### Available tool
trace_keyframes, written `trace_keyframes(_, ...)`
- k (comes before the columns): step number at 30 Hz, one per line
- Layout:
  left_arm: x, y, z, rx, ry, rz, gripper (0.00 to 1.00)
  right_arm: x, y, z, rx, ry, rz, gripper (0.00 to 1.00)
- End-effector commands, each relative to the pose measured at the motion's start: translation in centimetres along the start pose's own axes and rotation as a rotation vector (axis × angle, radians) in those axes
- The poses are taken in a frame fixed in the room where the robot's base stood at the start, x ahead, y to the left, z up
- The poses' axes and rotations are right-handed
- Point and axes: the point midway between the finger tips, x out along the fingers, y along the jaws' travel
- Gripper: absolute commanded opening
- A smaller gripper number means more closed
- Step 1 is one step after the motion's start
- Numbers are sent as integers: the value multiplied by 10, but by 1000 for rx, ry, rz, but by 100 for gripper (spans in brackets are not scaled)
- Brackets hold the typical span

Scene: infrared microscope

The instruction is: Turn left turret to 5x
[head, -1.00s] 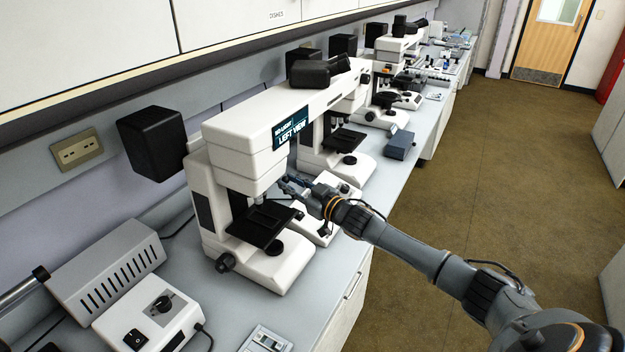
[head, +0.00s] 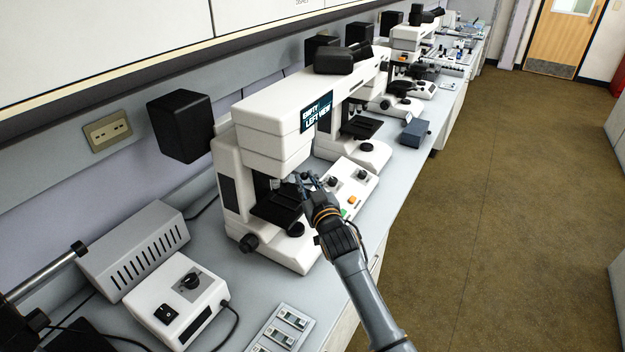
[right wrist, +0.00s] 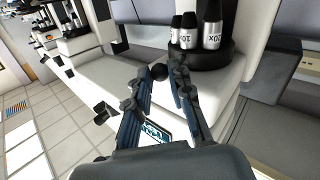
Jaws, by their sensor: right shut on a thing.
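The left microscope (head: 262,115) is white with a black stage (head: 277,208) and a screen (head: 316,112) that seems to read "EMPTY" over "LEFT VIEW". My right gripper (head: 306,180) is at the turret's right side, under the microscope head.
A control box (head: 345,190) with knobs and coloured buttons stands just right of my right gripper. A second microscope (head: 350,100) stands behind. A lamp power box (head: 178,300) and a grey vented box (head: 135,245) are at front left. The floor at right is clear.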

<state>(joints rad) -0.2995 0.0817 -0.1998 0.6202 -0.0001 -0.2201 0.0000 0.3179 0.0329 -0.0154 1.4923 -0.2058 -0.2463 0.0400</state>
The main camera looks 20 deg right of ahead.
Motion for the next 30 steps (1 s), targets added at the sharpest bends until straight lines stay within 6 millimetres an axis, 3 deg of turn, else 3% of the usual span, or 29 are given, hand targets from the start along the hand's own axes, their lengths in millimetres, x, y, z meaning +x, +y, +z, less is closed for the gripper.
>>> trace_keyframes(3, -3, 0, 0, 0, 0, 0, 40, -4, -17, -6, 7, 7, -14, 0)
trace_keyframes(12, -5, 0, 0, 0, -1, 1, 40, -10, -35, -10, 7, 12, -16, 0)
trace_keyframes(30, -6, 2, 0, 0, -1, 2, 40, -11, -40, -14, 6, 17, -13, 0)
